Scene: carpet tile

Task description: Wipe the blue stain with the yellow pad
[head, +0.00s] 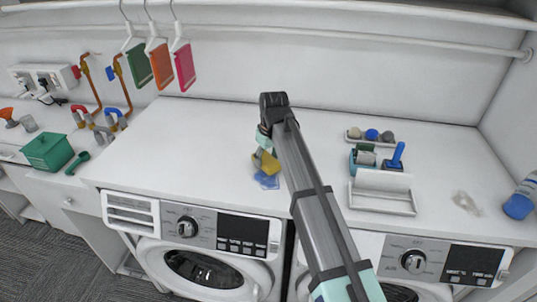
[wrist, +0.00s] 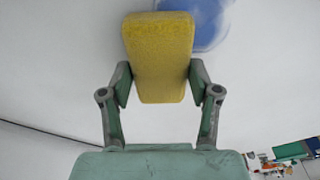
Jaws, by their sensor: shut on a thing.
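The yellow pad (wrist: 160,60) is held between the two fingers of my gripper (wrist: 160,85) in the wrist view. In the head view the pad (head: 268,162) shows at the end of my arm, and my gripper (head: 263,148) is partly hidden by the arm. The blue stain (head: 267,181) is on the white countertop, just in front of the pad. In the wrist view the stain (wrist: 200,22) lies beyond the pad's far end, and the pad overlaps part of it. I cannot tell whether the pad touches the counter.
Two washing machines (head: 205,265) stand under the white countertop (head: 180,130). On the right are a white tray (head: 383,203), a blue-handled brush (head: 396,157), a small tray with balls (head: 370,135) and a crumpled clear item (head: 466,202). A green box (head: 47,151) is at left. The counter left of the stain is clear.

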